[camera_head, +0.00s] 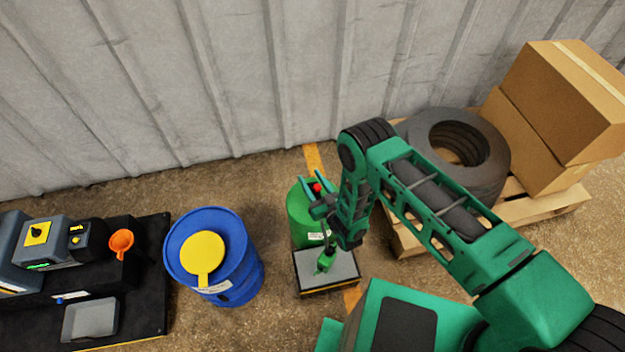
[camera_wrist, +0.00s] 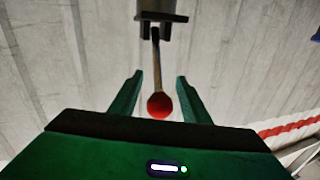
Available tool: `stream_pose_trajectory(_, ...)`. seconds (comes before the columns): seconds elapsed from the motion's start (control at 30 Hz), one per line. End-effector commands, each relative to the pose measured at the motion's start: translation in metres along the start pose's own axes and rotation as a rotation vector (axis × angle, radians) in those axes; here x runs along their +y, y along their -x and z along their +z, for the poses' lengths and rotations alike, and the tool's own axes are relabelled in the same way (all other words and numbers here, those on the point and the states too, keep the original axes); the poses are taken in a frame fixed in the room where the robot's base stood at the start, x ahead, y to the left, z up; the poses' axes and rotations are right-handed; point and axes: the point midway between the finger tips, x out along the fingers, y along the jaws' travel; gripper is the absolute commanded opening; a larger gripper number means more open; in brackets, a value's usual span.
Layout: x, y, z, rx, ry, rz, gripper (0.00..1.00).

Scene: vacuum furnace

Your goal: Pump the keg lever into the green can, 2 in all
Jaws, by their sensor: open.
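The green keg (camera_head: 301,222) stands on the floor against the wall side, partly behind my arm. Its lever ends in a red ball knob (camera_head: 317,188). In the wrist view the red knob (camera_wrist: 159,105) sits between my two fingers, with the lever rod (camera_wrist: 157,62) running up to a dark pump head (camera_wrist: 160,12). My gripper (camera_wrist: 159,76) is open around the lever, with a gap visible on both sides. A small green can (camera_head: 326,261) stands on a grey-topped tray (camera_head: 343,272) in front of the keg. The can's inside cannot be made out.
A blue drum (camera_head: 245,272) with a yellow paddle-shaped piece (camera_head: 203,256) stands left of the keg. A black bench (camera_head: 140,300) with an orange funnel (camera_head: 121,242) is farther left. Tyres (camera_head: 480,170) and cardboard boxes (camera_head: 570,90) rest on a pallet (camera_head: 560,205) at right.

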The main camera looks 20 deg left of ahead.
Motion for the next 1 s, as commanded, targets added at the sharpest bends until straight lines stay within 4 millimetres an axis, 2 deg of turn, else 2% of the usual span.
stream_pose_trajectory(0.13, 0.0, 0.0, 0.0, 0.0, 0.0, 0.0, 0.43)
stream_pose_trajectory(0.17, 0.0, 0.0, 0.0, 0.0, 0.0, 0.0, 0.38)
stream_pose_trajectory(0.3, 0.0, 0.0, 0.0, 0.0, 0.0, 0.0, 0.05)
stream_pose_trajectory(0.33, 0.0, 0.0, 0.0, 0.0, 0.0, 0.0, 0.0)
stream_pose_trajectory(0.67, -0.002, -0.003, -0.001, -0.027, -0.007, -0.001, 0.0)
stream_pose_trajectory(0.87, -0.005, -0.011, -0.002, -0.12, -0.033, 0.0, 0.0)
stream_pose_trajectory(1.0, 0.009, -0.016, -0.003, -0.224, -0.062, 0.021, 0.0)
